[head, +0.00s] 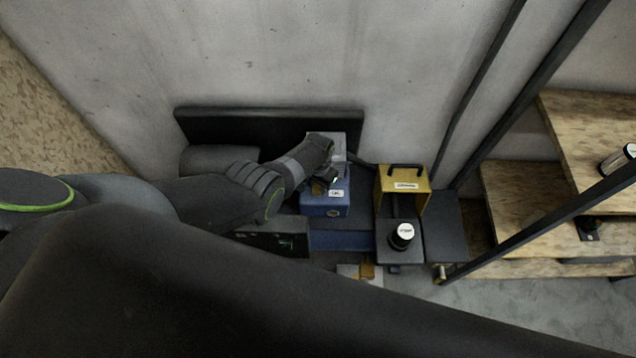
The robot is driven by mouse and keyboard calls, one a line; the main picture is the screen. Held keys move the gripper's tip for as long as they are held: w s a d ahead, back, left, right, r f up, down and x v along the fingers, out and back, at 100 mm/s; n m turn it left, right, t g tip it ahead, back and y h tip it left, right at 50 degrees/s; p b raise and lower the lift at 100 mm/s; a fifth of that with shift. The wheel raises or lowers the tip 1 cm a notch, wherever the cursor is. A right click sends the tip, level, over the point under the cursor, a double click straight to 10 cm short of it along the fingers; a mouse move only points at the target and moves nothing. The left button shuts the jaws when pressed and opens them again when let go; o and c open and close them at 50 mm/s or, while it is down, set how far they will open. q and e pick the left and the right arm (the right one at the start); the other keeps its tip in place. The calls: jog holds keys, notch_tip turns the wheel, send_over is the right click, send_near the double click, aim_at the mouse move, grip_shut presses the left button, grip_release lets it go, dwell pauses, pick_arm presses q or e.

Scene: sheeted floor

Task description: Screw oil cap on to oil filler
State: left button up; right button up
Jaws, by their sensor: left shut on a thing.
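A blue machine block (325,207) with a small white label that seems to read "OIL" stands at the middle of the bench. My left gripper (328,181) reaches in from the left and points down at the top of this block, by the label. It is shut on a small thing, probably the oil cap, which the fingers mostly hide. The oil filler is also hidden behind the gripper, so I cannot tell whether cap and filler touch. My right gripper is not in view.
A yellow box (416,203) with a black handle stands right of the blue block. In front of it is a black cylinder with a white top (402,235). A dark rail slants along wooden shelves (520,205) at the right. A concrete wall (300,50) is behind.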

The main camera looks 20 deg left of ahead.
pick_arm(q)
jog(key=c, duration=0.4)
jog(key=m, duration=0.8)
jog(key=shift+m, duration=0.4)
jog(key=m, duration=0.5)
jog(key=shift+w, duration=0.1)
jog(key=m, duration=0.5)
jog(key=shift+m, duration=0.3)
jog(key=o, duration=1.2)
jog(key=shift+c, duration=0.8)
